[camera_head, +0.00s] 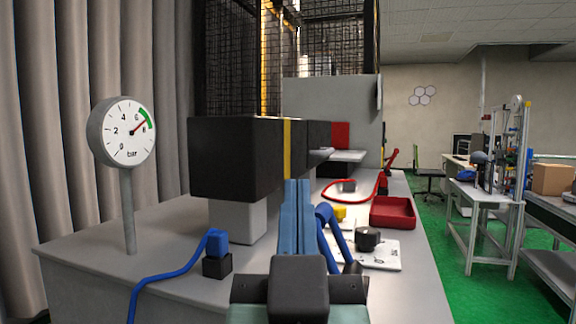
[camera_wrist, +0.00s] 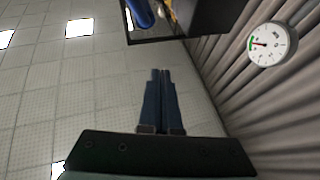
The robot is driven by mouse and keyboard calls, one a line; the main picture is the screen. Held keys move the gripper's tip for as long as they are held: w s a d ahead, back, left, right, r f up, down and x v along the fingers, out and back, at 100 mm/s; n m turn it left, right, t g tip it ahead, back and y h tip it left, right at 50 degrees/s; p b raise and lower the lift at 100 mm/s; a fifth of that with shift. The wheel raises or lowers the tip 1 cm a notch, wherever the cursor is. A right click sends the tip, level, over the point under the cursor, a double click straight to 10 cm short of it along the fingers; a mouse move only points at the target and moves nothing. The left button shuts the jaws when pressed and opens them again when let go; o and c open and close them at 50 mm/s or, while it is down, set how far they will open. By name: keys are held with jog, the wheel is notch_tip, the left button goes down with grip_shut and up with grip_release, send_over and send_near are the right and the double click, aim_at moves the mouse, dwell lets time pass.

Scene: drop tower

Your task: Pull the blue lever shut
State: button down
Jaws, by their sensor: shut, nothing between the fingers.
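My gripper (camera_head: 297,184) is in the middle foreground of the head view, its two long blue fingers pressed together, pointing up and away. It also shows in the wrist view (camera_wrist: 160,72), shut and empty against the ceiling. A blue bent bar, which looks like the blue lever (camera_head: 335,232), is just right of my fingers in the head view. It slopes down to the right toward a dark end. My fingers and wrist may hide part of it, and I cannot tell whether they touch. A blue piece (camera_wrist: 142,13) at the wrist view's top edge is cut off and unclear.
A black box (camera_head: 235,160) on a pale block stands left of my fingers. A gauge (camera_head: 128,131) and a blue hose (camera_head: 165,277) are further left on the grey bench (camera_head: 95,250). A red tray (camera_head: 393,213) and a black knob (camera_head: 367,238) are on the right.

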jog(key=w+r+g+p, duration=0.6)
jog(key=w+r+p, duration=0.15)
jog(key=p, duration=1.35)
jog(key=s+a+f+n+g+h+p, duration=0.2)
jog(key=a+f+n+g+h+p, duration=0.2)
jog(key=f+n+h+p, duration=0.45)
jog(key=s+a+f+n+t+h+b, duration=0.1)
jog(key=s+a+f+n+t, duration=0.1)
jog(key=s+a+f+n, duration=0.2)
jog(key=shift+s+a+f+n, duration=0.4)
jog(key=shift+s+a+n, duration=0.55)
jog(key=shift+s, duration=0.25)
